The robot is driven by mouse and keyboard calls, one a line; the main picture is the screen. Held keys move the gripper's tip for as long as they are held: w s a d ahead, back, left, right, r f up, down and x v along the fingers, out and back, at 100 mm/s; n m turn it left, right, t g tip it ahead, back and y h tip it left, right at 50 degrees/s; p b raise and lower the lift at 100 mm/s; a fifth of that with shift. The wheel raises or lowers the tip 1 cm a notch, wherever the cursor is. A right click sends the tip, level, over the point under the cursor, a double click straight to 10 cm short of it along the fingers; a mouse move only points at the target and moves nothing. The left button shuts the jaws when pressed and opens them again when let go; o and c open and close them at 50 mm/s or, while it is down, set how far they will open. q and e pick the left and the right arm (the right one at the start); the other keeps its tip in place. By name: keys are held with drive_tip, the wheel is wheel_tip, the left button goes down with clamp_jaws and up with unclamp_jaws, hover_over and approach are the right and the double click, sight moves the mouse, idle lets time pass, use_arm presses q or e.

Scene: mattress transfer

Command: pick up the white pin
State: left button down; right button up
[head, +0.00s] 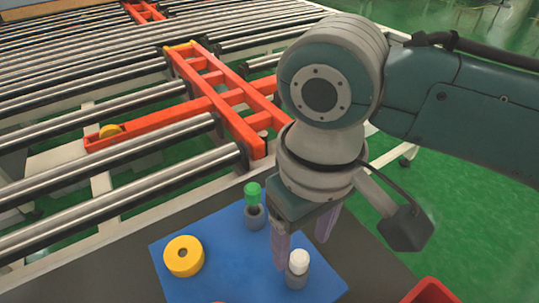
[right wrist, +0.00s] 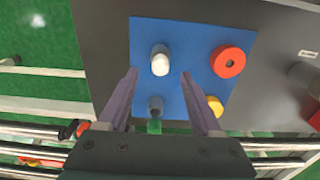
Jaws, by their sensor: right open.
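The white pin (head: 299,261) stands upright in a grey cylindrical holder (head: 296,280) on a blue mat (head: 217,262). It also shows in the right wrist view (right wrist: 160,62), top centre. My right gripper (head: 301,254) is open and points down above the mat, close to the pin. In the right wrist view my two purple fingers (right wrist: 159,75) lie apart, one to each side of the pin in the picture. Nothing is held between them. I cannot tell the exact height of the fingertips against the pin. My left gripper is not in view.
A green pin (head: 253,193) stands in a grey holder behind the white one. A yellow ring (head: 183,256) and a red ring (right wrist: 228,62) lie on the mat. A red container (head: 430,291) is at lower right. A roller conveyor (head: 110,145) with orange frames (head: 225,95) lies beyond.

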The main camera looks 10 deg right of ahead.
sight(300, 257)
wheel_tip(300, 257, down, 5)
drive_tip(key=shift+r+b, duration=0.2)
drive_tip(key=shift+b, duration=0.3)
drive_tip(key=shift+c, duration=0.3)
clamp_jaws()
